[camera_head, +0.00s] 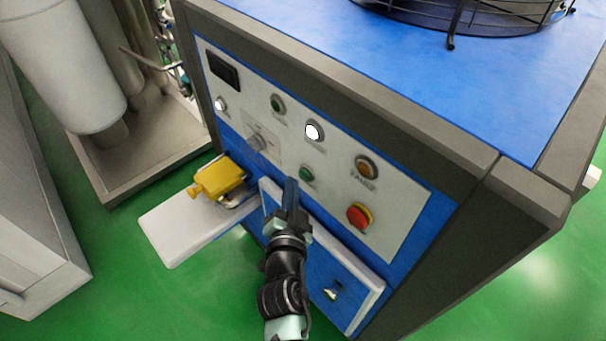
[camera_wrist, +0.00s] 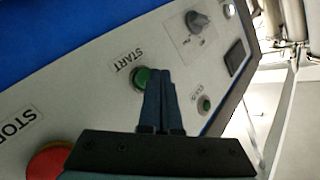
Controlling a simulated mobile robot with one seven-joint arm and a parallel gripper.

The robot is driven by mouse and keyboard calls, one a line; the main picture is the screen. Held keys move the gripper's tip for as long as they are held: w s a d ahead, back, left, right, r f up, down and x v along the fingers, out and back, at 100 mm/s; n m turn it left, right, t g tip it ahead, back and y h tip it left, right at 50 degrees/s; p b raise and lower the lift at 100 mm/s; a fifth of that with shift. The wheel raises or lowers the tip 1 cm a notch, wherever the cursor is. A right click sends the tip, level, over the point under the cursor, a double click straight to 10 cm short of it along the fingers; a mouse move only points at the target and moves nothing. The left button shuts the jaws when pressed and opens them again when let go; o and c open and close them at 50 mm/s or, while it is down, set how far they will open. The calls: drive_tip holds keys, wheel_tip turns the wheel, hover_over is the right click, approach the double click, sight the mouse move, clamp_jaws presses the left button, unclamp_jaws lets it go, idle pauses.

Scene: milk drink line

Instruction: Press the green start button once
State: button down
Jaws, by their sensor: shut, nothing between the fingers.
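The green start button (camera_head: 306,173) sits in the lower row of the machine's light control panel (camera_head: 400,215). It also shows in the wrist view (camera_wrist: 141,77) beside the label START. My gripper (camera_head: 291,182) is shut and empty, its fingertips pointing at the panel just left of the button. In the wrist view the fingertips (camera_wrist: 166,72) overlap the button's right edge in the picture. I cannot tell whether they touch the button or the panel.
A red stop button (camera_head: 359,215) lies right of the start button. A rotary knob (camera_head: 256,142) is to its left. Another green button (camera_head: 277,103), a white lamp (camera_head: 313,130) and an amber lamp (camera_head: 365,167) sit above. A yellow part (camera_head: 218,176) rests on a white shelf (camera_head: 175,230).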

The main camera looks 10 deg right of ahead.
drive_tip(key=shift+w+d, duration=0.1)
drive_tip(key=shift+w+d, duration=0.15)
drive_tip(key=shift+d, duration=0.1)
idle(0.3)
drive_tip(key=shift+w+d+p, duration=0.3)
drive_tip(key=shift+d, duration=0.1)
idle(0.9)
drive_tip(key=shift+s+a, duration=0.1)
drive_tip(key=shift+a, duration=0.05)
drive_tip(key=shift+s+a+b, duration=0.45)
drive_tip(key=shift+a+b, duration=0.1)
drive_tip(key=shift+b, duration=0.25)
drive_tip(key=s+a+b, duration=0.1)
drive_tip(key=a+b, duration=0.1)
drive_tip(key=s+a+b, duration=0.2)
